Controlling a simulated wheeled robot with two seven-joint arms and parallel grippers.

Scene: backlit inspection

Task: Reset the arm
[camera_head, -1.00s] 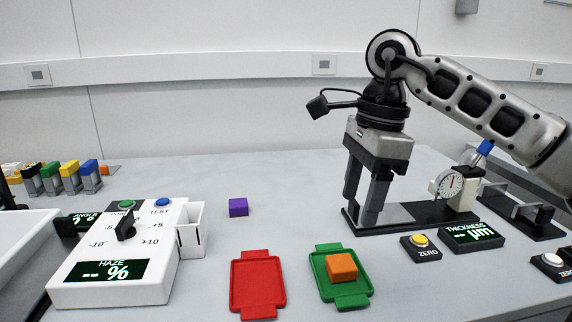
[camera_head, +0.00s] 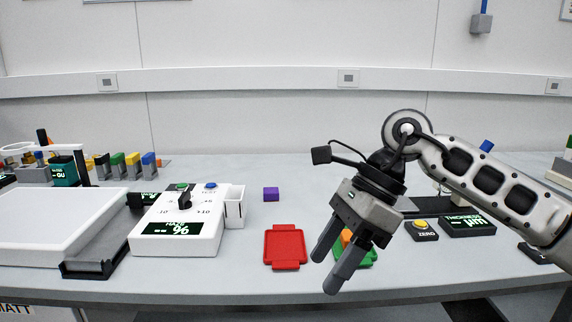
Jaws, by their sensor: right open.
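My right gripper (camera_head: 338,262) hangs tilted at the right of centre, its two fingers pointing down and left. It is open with nothing between its fingers. It is in front of the green tray (camera_head: 368,258) and hides much of it. An orange block (camera_head: 346,237) shows partly behind the fingers, by the green tray. My right arm comes in from the right edge. My left gripper is not in view.
The haze meter (camera_head: 172,243) stands further left. The thickness display (camera_head: 467,226) and zero button box (camera_head: 421,231) are right. Bare table lies between the haze meter and red tray.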

